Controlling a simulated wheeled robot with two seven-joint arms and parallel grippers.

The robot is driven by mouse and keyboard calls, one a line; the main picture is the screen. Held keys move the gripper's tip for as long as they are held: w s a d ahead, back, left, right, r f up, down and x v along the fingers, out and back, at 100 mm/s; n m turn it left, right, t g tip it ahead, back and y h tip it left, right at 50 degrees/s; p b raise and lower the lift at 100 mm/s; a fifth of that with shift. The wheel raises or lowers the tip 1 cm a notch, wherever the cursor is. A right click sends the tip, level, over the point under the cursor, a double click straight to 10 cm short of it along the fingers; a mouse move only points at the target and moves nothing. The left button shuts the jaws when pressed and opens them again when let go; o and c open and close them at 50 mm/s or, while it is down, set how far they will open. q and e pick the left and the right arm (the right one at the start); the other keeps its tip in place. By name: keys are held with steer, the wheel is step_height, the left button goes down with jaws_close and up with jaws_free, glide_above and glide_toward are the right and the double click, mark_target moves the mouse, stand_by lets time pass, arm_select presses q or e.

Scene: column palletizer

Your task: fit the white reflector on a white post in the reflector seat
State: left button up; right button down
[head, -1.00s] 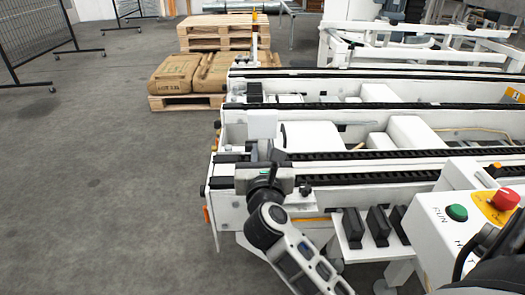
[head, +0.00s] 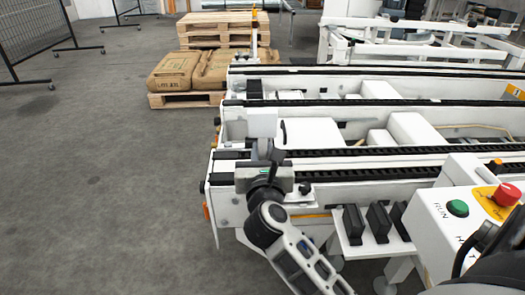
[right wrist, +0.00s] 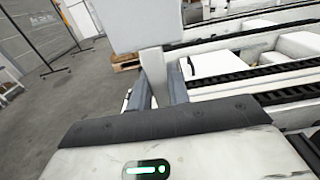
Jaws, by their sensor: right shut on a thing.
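The white reflector (head: 262,123) is a pale box on a short white post (head: 264,149). It stands upright above the near left end of the conveyor. My right gripper (head: 265,160) is shut on the post, just below the box. In the right wrist view the box (right wrist: 145,25) fills the top middle, and the post (right wrist: 154,70) runs down between the two grey fingers. A small black block (head: 254,91) sits behind the reflector on the conveyor's left end; I cannot tell whether it is the seat. My left gripper is not in view.
The white conveyor frame (head: 230,205) with dark chain tracks runs to the right. A shelf with black blocks (head: 352,224) and a control box (head: 450,225) with green and red buttons stand at near right. Sacks (head: 173,73) lie on a pallet behind. Floor at left is clear.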

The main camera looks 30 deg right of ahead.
arm_select(q)
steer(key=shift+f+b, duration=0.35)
steer(key=shift+b, duration=0.1)
arm_select(e)
steer(key=shift+f, duration=0.65)
stand_by(0.5)
steer(key=c, duration=1.3)
jaws_free()
steer(key=shift+o, duration=0.2)
